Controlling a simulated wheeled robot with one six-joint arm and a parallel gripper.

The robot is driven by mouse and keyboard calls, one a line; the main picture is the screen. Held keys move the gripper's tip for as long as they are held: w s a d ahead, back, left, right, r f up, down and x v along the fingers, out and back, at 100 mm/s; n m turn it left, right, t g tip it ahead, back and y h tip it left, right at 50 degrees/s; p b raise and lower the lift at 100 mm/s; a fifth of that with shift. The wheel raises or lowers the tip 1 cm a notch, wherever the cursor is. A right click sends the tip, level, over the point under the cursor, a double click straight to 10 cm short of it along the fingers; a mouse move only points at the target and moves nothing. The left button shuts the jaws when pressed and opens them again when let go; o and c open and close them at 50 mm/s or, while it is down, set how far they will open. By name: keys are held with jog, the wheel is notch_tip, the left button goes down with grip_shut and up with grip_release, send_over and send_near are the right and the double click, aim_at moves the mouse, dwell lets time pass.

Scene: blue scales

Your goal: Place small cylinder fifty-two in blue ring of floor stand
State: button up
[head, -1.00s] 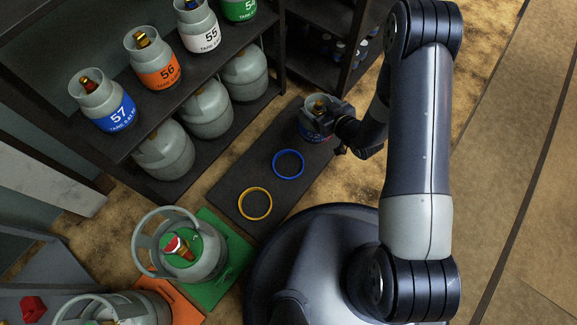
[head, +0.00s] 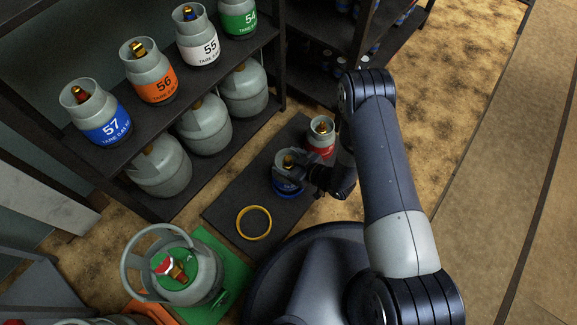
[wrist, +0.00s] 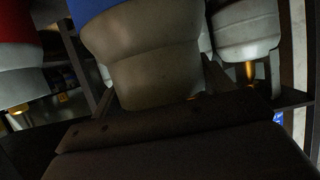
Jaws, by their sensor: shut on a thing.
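The held cylinder (head: 288,160) is small and grey with a brass valve and a blue band low on its body. My gripper (head: 300,168) is shut on its upper part, from the right. It is upright at the blue ring's place on the dark floor stand (head: 232,204).
A red-banded cylinder (head: 320,138) stands just behind on the stand. The orange ring (head: 254,223) in front is empty. A shelf (head: 170,125) with numbered cylinders stands left. A large cylinder (head: 187,275) sits on a green mat (head: 232,262) at front left.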

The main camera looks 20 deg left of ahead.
jog(key=shift+f+b, duration=0.4)
jog(key=shift+f, duration=1)
jog(key=o, duration=1.9)
jog(key=shift+d+r, duration=0.25)
jog(key=shift+d, duration=0.1)
jog(key=p+v, duration=0.4)
jog(key=v, duration=0.7)
jog(key=shift+d, duration=0.1)
